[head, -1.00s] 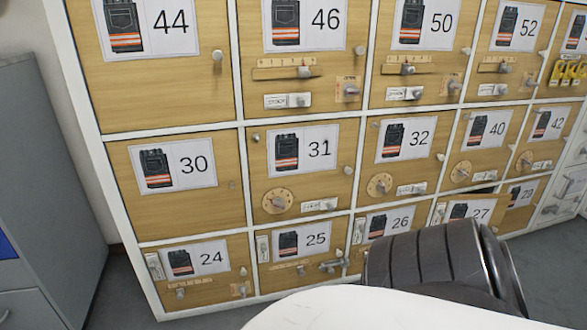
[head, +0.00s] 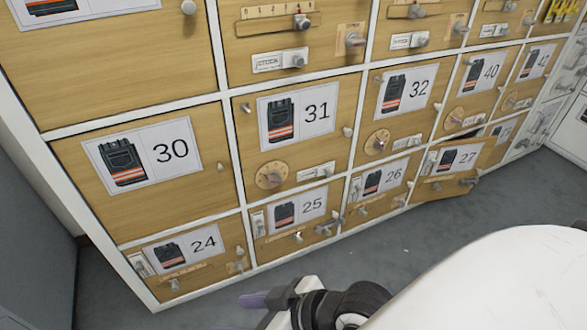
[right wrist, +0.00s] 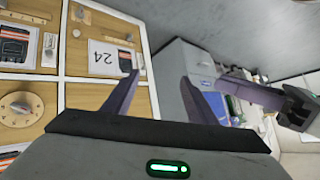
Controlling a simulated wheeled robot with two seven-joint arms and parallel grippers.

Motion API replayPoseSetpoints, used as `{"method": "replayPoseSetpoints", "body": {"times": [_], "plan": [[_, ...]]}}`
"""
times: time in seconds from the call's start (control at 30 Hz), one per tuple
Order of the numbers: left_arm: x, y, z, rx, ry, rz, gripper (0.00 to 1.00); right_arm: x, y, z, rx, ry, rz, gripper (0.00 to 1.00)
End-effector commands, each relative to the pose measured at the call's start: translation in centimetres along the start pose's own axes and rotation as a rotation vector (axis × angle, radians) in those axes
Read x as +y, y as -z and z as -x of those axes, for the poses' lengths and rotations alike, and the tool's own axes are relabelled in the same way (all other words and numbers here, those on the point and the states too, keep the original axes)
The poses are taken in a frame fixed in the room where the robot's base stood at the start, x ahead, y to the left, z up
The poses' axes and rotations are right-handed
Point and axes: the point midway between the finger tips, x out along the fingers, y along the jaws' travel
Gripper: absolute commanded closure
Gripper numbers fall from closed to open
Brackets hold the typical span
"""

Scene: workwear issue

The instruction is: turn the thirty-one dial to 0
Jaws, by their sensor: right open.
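The thirty-one dial (head: 270,175) is a round wooden disc with a grey knob, at the lower left of the door numbered 31 (head: 297,122). Its marks are too small to read. In the right wrist view, which is upside down, the dial (right wrist: 20,107) is at the left. My right gripper (head: 245,314) is low in the head view, below the dial and apart from it. In the right wrist view its two purple fingers (right wrist: 160,88) are spread with nothing between them. What looks like my left gripper (right wrist: 250,92) is at the right of that view; its opening is unclear.
Similar dials sit on door 32 (head: 377,142) and door 40 (head: 461,118). Door 25 (head: 297,212), below, has small knobs and a latch. Door 27 (head: 458,160) stands ajar. A grey locker (head: 35,265) stands left of the cabinet. Grey floor lies in front.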

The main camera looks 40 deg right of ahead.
Motion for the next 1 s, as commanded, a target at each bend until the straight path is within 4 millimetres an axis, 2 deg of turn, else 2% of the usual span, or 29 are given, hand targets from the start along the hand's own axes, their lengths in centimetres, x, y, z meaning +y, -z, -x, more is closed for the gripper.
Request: {"method": "replayPoseSetpoints", "body": {"times": [0.03,0.07,0.13,0.27,0.37,0.47,0.57,0.7,0.83,1.0], "plan": [[-0.2,0.5,0.9,-0.015,0.026,0.003,0.69,0.6,0.9,0.6,-0.023,-0.029,-0.001,0.48],[-0.5,0.4,1.0,-0.020,0.042,0.002,0.69,1.4,1.1,0.2,-0.021,-0.044,-0.010,0.48],[-1.1,-0.1,0.7,-0.022,0.056,-0.001,0.69,2.5,1.4,-1.7,0.040,-0.042,-0.040,0.48],[-1.5,-0.3,0.8,-0.031,0.076,-0.006,0.69,4.6,3.2,-3.9,0.167,-0.047,-0.106,0.48],[-1.9,-0.6,1.1,-0.040,0.097,-0.007,0.69,7.1,4.6,-5.3,0.281,-0.068,-0.168,0.48],[-2.4,-0.8,1.6,-0.050,0.121,-0.012,0.69,10.8,6.0,-6.0,0.424,-0.115,-0.245,0.48],[-2.8,-1.2,2.0,-0.061,0.144,-0.017,0.69,15.4,6.8,-5.6,0.578,-0.193,-0.321,0.48],[-3.4,-1.7,2.5,-0.073,0.170,-0.025,0.69,21.2,6.8,-3.6,0.762,-0.318,-0.392,0.48],[-3.7,-2.1,2.7,-0.081,0.185,-0.031,0.69,24.6,6.2,-1.7,0.872,-0.409,-0.421,0.48],[-3.9,-2.5,2.6,-0.086,0.191,-0.035,0.69,26.6,5.9,-0.7,0.932,-0.460,-0.430,0.48]]}}
